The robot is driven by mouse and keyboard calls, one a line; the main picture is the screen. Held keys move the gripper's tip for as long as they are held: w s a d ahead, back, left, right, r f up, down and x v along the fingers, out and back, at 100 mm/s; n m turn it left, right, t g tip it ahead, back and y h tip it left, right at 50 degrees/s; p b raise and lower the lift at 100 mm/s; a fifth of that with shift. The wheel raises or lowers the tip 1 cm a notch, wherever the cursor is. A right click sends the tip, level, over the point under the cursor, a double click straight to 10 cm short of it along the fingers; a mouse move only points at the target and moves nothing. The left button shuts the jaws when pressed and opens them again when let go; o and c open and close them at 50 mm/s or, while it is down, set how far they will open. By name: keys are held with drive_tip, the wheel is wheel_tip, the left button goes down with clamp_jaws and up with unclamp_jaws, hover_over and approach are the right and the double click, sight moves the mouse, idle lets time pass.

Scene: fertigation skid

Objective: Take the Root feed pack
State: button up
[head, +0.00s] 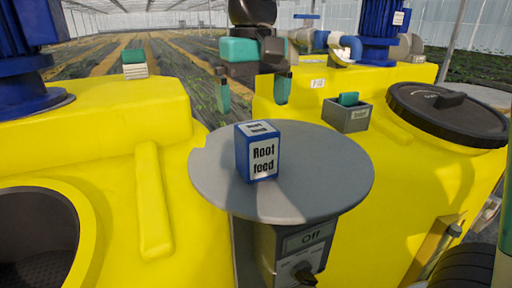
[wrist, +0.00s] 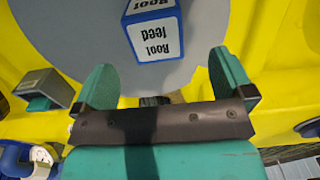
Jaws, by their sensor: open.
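The Root feed pack (head: 258,152) is a blue box with white labels, standing upright on a round grey table (head: 330,180). It also shows in the wrist view (wrist: 152,28), upside down, at the top beyond the fingertips. My gripper (head: 254,92) is in the air behind the pack in the head view, its two green fingers pointing down. In the wrist view the fingers (wrist: 165,75) are spread wide with nothing between them. The gripper is apart from the pack.
Yellow tanks (head: 120,120) flank the table. A grey bin (head: 347,116) with a green item stands right of it. A black lid (head: 448,112) is at the right, an open hatch (head: 38,240) at the left. A box marked Off (head: 306,240) is below the tabletop.

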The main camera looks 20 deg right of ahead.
sight(256, 128)
drive_tip(key=shift+d+f+p, duration=0.15)
drive_tip(key=shift+f+p, duration=0.35)
drive_tip(key=shift+f, duration=1.15)
drive_tip(key=shift+d+f+p, duration=0.1)
drive_tip(key=shift+f+p, duration=0.35)
drive_tip(key=shift+f, duration=1.15)
drive_tip(key=shift+c, duration=0.5)
drive_tip(key=c, duration=1.1)
drive_tip(key=shift+r, duration=0.15)
